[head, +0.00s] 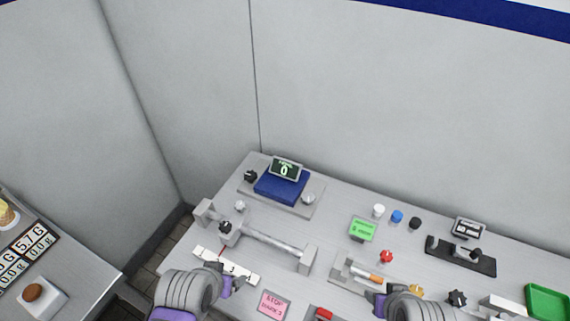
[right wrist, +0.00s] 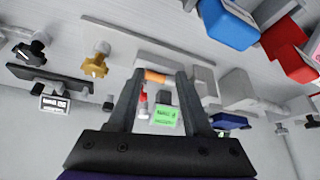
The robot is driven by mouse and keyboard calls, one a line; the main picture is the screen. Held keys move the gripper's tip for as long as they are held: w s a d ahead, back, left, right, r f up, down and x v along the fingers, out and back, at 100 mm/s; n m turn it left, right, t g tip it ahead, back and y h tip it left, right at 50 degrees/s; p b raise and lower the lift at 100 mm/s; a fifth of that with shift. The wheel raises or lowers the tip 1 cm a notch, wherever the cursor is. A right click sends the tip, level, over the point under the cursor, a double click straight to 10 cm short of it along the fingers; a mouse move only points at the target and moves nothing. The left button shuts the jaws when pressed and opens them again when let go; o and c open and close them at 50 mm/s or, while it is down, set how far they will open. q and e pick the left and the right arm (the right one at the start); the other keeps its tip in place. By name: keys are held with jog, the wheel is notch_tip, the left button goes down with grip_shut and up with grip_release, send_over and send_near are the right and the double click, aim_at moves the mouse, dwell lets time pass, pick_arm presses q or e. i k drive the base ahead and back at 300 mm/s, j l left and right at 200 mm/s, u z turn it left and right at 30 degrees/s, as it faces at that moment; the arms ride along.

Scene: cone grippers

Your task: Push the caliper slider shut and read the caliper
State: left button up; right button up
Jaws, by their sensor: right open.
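A light grey fixture that looks like the caliper (head: 345,270) lies at the front, right of the middle, with an orange cylinder (head: 374,279) at its right part. In the right wrist view the orange cylinder (right wrist: 156,77) shows between my fingertips, against a pale grey bar (right wrist: 150,57); I cannot tell whether the fingers touch it. My right gripper (head: 379,301) is open, just in front of the fixture. My left gripper (head: 232,284) is beside a white ruler-like strip (head: 215,261); its jaw opening is unclear. I cannot make out a caliper reading.
A grey rail (head: 270,241) with end blocks lies left of the fixture. A blue scale (head: 281,186) stands behind it. A gold knob (head: 416,290), a red knob (head: 386,257), a green display (head: 362,229) and a black slide fixture (head: 462,258) crowd around my right gripper.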

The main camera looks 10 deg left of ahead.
aim_at(473, 256)
jog(key=l+z, duration=0.3)
jog(key=l, duration=0.45)
jog(key=l+z, duration=0.3)
jog(key=l, duration=0.45)
